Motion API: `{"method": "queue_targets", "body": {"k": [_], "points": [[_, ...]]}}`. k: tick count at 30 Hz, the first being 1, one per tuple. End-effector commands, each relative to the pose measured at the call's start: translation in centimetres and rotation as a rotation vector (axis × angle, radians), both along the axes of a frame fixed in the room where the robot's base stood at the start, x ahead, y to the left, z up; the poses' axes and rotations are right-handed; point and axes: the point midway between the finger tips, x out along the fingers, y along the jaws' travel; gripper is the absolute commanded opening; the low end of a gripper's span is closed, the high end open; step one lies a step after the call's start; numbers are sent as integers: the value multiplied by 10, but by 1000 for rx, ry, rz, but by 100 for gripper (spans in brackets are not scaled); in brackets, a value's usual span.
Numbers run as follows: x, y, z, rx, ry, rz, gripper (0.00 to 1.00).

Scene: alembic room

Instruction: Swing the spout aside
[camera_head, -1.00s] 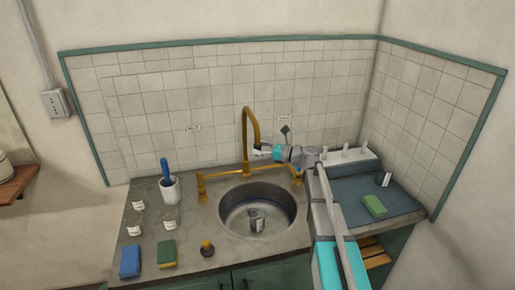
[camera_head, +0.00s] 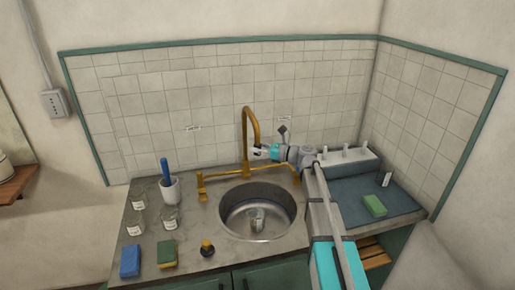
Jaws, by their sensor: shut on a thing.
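The brass gooseneck spout (camera_head: 246,130) rises behind the round metal sink basin (camera_head: 257,207). Its outlet end hangs on the right of the bend, to the right of the upright pipe. My gripper (camera_head: 258,151) comes in from the right and is shut on the spout near that outlet end. The gripper's tips partly hide the end of the spout. The brass tap body (camera_head: 222,173) runs along the back of the basin, with a handle at its left end; its right end is partly behind my arm.
Glass jars (camera_head: 136,225), a white cup with a blue-handled brush (camera_head: 171,188), a blue sponge (camera_head: 130,260) and a green-yellow sponge (camera_head: 166,252) stand left of the basin. A cup-like item (camera_head: 257,218) is in the basin. A green sponge (camera_head: 375,206) lies on the right-hand drainer (camera_head: 345,200).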

Motion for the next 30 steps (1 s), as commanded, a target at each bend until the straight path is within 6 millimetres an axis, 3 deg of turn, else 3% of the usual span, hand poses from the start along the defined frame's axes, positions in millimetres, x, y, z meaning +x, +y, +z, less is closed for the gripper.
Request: {"method": "queue_targets", "body": {"k": [14, 30], "points": [[-3, 14, 0, 0, 0, -43, 0], [-6, 83, 0, 0, 0, -271, 0]]}}
